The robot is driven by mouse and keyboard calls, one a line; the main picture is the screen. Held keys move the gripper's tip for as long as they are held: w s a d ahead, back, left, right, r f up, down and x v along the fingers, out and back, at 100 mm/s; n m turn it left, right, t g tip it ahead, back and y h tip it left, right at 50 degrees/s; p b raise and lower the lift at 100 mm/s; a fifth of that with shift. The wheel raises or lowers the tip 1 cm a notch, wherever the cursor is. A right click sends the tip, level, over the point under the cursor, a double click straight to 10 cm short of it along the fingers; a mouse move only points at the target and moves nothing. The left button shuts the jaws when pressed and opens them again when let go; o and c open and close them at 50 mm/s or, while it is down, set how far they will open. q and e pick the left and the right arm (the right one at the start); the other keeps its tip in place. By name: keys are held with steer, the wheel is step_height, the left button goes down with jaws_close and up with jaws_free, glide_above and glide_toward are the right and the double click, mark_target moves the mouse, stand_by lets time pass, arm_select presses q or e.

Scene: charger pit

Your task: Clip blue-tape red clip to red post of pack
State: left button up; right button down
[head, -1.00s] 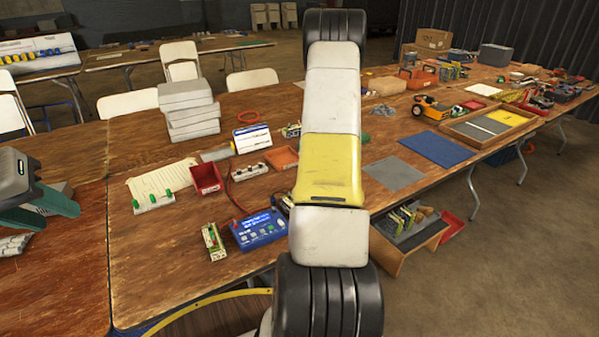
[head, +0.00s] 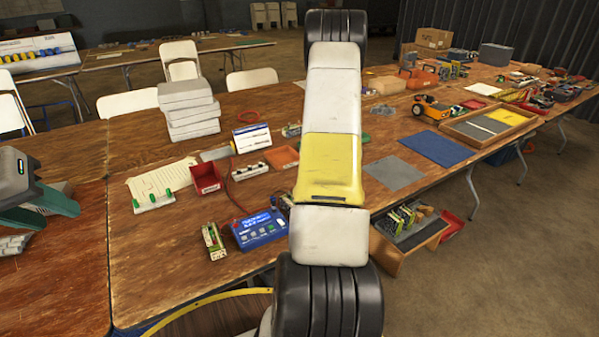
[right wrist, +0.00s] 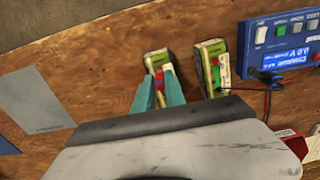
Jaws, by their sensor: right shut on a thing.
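In the right wrist view, my right gripper (right wrist: 160,90) has its teal fingers shut on the red clip (right wrist: 158,77), which shows small bits of blue between the fingertips. Directly beyond it in the picture is a green-edged pack (right wrist: 156,58). The fingertips hide part of this pack, and I cannot tell whether the clip touches its post. A second pack (right wrist: 211,66) with a green and a red part lies to its right. In the head view my own right arm hides the right gripper and clip. My left gripper (head: 46,207) is at the left edge, open and empty.
A blue charger box (head: 259,229) stands on the wooden table; it also shows in the right wrist view (right wrist: 285,38). Another pack (head: 213,241) lies left of it. A red bin (head: 206,178) and a grey mat (head: 394,173) are farther back. Dark leads run near the charger.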

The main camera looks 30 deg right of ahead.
steer(key=c, duration=1.3)
jaws_free()
steer(key=shift+o, duration=0.5)
steer(key=shift+o, duration=0.5)
steer(key=shift+r, duration=3.75)
